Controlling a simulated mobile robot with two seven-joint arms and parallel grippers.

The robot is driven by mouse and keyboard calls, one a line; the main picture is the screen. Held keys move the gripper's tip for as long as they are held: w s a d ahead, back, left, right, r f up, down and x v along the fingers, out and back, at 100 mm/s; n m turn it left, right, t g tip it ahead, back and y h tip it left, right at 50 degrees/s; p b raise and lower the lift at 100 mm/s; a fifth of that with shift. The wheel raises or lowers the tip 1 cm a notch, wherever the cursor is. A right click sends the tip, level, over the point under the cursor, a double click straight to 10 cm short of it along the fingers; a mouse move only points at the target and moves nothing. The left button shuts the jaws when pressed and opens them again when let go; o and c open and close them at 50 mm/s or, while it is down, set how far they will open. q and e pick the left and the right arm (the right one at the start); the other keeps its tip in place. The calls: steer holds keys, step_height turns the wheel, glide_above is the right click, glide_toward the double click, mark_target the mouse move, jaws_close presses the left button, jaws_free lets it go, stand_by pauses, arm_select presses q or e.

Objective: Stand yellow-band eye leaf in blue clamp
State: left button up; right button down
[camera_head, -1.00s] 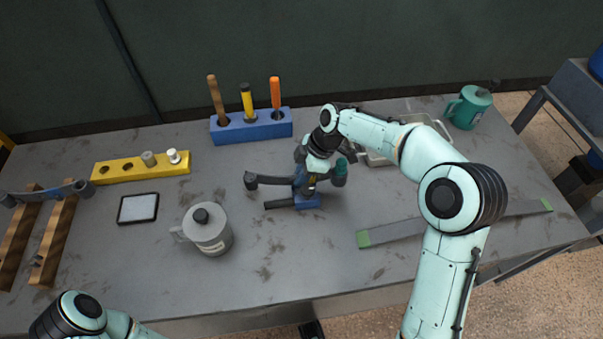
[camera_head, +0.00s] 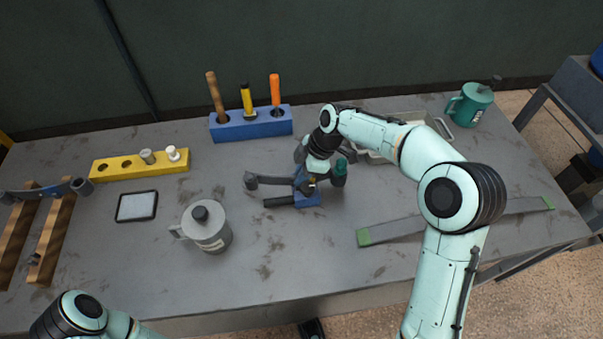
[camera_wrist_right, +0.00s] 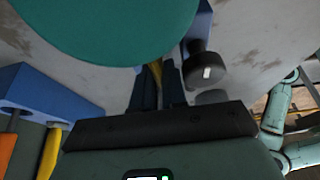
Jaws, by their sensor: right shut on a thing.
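The blue clamp (camera_head: 309,200) stands at mid-table, with dark metal parts reaching left from it. My right gripper (camera_head: 309,186) is over the clamp, pointing down, and shut on the yellow-band eye leaf. In the right wrist view the leaf's yellow band (camera_wrist_right: 168,74) shows between the dark fingers. Most of the leaf is hidden by my gripper, and I cannot tell whether its lower end sits inside the clamp. A teal cylinder (camera_head: 340,173) is just right of my gripper and fills the top of the wrist view. My left gripper is out of view.
A blue tool block (camera_head: 250,129) is behind; a yellow block (camera_head: 120,172), wooden rack (camera_head: 50,245) and grey mug (camera_head: 208,232) are left. A green-ended leaf (camera_head: 400,229) lies front right. A metal tray (camera_head: 440,126) and teal mug (camera_head: 468,104) stand back right. The front middle is clear.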

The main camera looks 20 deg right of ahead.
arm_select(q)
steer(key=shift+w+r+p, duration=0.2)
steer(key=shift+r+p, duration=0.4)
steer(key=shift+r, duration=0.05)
arm_select(e)
steer(key=shift+r, duration=0.9)
stand_by(2.8)
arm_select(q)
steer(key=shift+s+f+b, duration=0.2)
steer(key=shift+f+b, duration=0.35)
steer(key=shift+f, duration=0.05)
arm_select(e)
steer(key=shift+f, duration=0.85)
steer(key=shift+c, duration=1.5)
jaws_free()
steer(key=shift+f, duration=0.15)
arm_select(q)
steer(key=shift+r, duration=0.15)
arm_select(e)
steer(key=shift+r, duration=0.25)
